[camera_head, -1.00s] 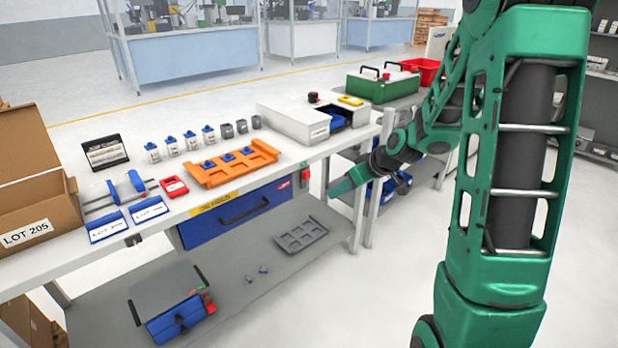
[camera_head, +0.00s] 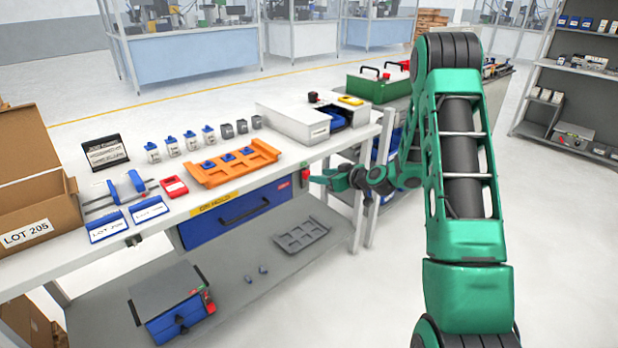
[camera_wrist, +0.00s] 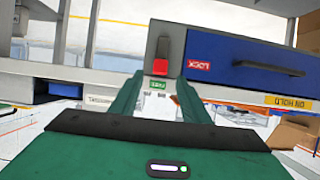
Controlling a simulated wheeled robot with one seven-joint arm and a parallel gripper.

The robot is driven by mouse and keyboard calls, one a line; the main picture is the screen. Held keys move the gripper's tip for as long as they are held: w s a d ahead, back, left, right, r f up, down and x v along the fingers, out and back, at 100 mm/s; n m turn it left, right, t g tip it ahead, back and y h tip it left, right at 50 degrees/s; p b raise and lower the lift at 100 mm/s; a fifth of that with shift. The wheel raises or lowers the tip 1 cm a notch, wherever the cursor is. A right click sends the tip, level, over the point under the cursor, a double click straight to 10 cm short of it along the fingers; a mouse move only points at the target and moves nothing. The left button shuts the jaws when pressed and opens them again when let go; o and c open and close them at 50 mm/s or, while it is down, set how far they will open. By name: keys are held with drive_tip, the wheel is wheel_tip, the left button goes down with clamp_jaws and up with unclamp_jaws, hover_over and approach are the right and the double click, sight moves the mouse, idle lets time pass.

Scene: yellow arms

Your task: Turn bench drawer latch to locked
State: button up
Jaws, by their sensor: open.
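The bench drawer (camera_head: 235,222) is blue with a dark bar handle, below the worktop. Its latch (camera_head: 305,178) is a small red-tipped part at the drawer's right end. In the wrist view, which is upside down, the latch (camera_wrist: 161,60) is a grey lever with a red end beside the green FREE label (camera_wrist: 157,84). The red LOCK label (camera_wrist: 200,65) lies to one side, on the drawer front. My gripper (camera_wrist: 158,84) is open, its two green fingers on either side of the latch's red end. I cannot tell whether they touch it. In the head view my gripper (camera_head: 316,179) is beside the latch.
The worktop holds an orange tray (camera_head: 235,164), several small bottles and a white box (camera_head: 300,122). A lower shelf (camera_head: 240,290) holds a grey tray (camera_head: 302,236) and a blue box (camera_head: 180,318). Open floor lies right of the bench.

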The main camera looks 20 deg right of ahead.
sight(308, 174)
drive_tip(key=x, duration=0.7)
clamp_jaws()
